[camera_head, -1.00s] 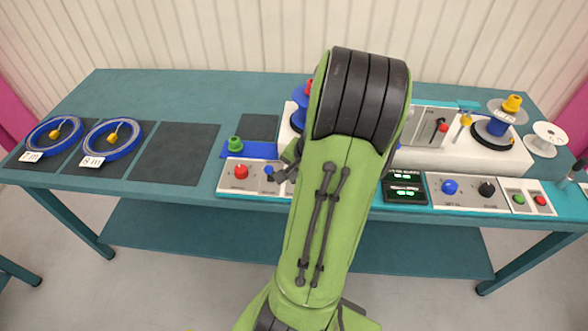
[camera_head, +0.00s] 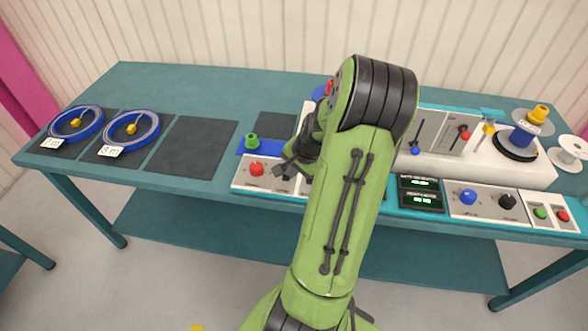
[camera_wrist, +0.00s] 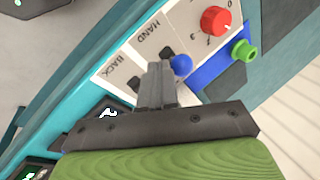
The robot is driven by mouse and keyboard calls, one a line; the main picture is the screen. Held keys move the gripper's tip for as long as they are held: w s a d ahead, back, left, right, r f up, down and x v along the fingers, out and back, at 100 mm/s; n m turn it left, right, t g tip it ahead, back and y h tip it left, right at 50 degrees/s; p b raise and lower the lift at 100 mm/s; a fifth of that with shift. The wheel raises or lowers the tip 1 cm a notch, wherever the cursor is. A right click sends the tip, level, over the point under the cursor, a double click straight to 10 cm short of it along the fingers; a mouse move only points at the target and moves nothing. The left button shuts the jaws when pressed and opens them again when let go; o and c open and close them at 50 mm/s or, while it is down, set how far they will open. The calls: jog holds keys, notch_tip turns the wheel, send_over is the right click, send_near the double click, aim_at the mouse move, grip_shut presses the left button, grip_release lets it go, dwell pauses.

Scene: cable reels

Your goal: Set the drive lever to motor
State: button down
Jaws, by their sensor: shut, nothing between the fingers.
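A blue ball knob (camera_wrist: 181,65) shows in the wrist view beside a white panel (camera_wrist: 122,58) with the words HAND and BACK. It appears to be a lever knob, but its shaft and any MOTOR label are hidden. My gripper (camera_wrist: 154,72) is shut and empty over this panel, its fingertips just left of the blue knob; I cannot tell whether they touch it. In the head view my gripper (camera_head: 287,168) is at the panel right of a red knob (camera_head: 256,169), and my arm hides much of that area.
A red dial (camera_wrist: 215,20) and a green knob (camera_wrist: 243,50) are close by. A white box carries a blue-knobbed lever (camera_head: 415,151) and a red-knobbed lever (camera_head: 465,135). Two blue reels (camera_head: 76,123) (camera_head: 131,131) lie left, beside an empty dark mat (camera_head: 192,147).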

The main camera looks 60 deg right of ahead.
jog(key=shift+w+d+r+p, duration=0.1)
jog(key=shift+d+r+p, duration=0.15)
jog(key=shift+p, duration=0.3)
